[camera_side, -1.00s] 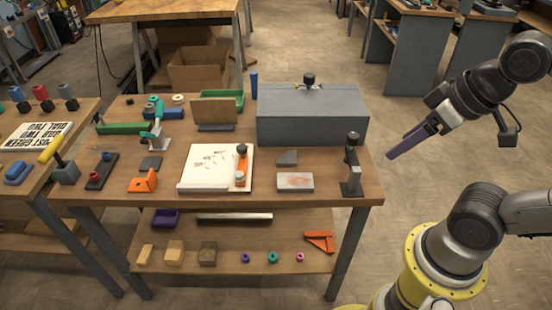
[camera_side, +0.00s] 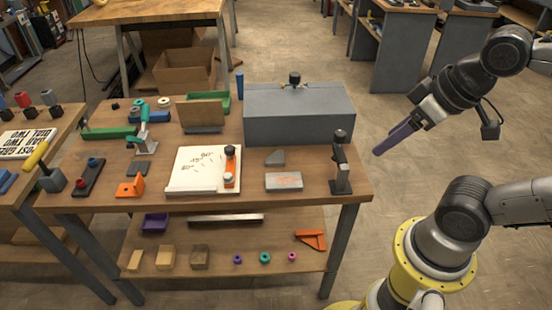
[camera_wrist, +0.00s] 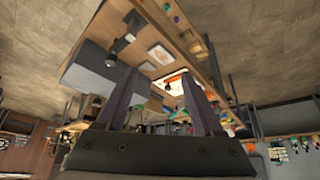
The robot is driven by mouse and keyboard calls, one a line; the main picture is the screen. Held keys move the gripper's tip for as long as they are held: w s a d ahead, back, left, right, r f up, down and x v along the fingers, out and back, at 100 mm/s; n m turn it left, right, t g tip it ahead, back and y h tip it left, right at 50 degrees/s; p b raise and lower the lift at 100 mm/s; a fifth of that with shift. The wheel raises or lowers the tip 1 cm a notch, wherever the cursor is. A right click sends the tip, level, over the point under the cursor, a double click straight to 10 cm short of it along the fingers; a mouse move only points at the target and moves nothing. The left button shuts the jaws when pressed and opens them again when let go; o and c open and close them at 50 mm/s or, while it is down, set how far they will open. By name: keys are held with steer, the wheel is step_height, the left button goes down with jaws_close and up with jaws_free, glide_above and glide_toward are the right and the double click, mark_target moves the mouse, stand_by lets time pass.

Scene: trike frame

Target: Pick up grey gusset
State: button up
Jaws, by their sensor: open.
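The grey gusset (camera_side: 275,158) is a small flat piece with one slanted corner. It lies on the wooden bench top in the side view, behind a grey block with a reddish top and in front of the large grey box. My gripper (camera_side: 378,150), with purple fingers, is in the air to the right of the bench, well apart from the gusset. In the wrist view the gripper (camera_wrist: 158,76) has its two fingers spread with nothing between them. I cannot make out the gusset clearly there.
The large grey box (camera_side: 298,115) stands at the bench's back right. A dark upright clamp (camera_side: 341,165) stands at the right edge. The reddish-topped block (camera_side: 284,181) and a white board (camera_side: 196,168) with an orange tool (camera_side: 231,167) are near the gusset.

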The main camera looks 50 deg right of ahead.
steer(key=o, duration=0.5)
